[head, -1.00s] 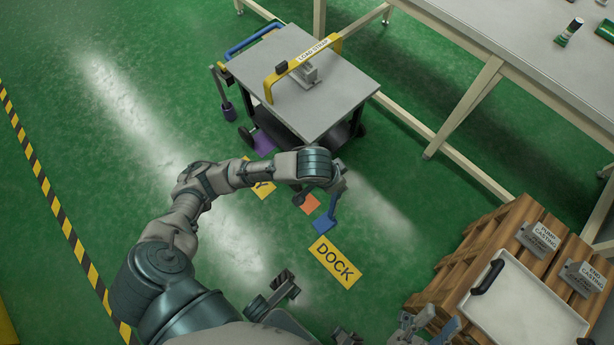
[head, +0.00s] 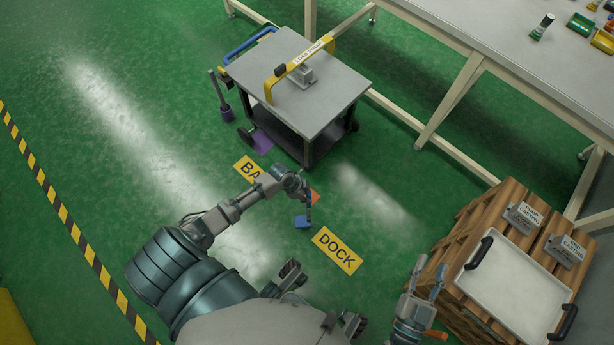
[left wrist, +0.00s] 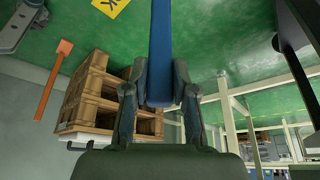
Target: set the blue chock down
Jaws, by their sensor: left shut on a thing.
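My left gripper (head: 308,207) is low over the floor near the cart's front, shut on the blue chock (head: 303,222). In the left wrist view the chock (left wrist: 160,50) is a long blue bar held between the two fingers of this gripper (left wrist: 160,100). Whether its underside touches the floor cannot be told. My right gripper (head: 427,282) is open and empty, left of the wooden crates. An orange piece (head: 315,197) lies just beyond the left gripper, partly hidden by it.
A grey-topped cart (head: 330,95) with a yellow load strap bar (head: 300,68) stands behind. A yellow DOCK sign (head: 337,250) lies right of the chock, and another yellow sign (head: 246,168) left. Wooden crates (head: 470,225) carry a white tray (head: 515,297). Green floor is free at left.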

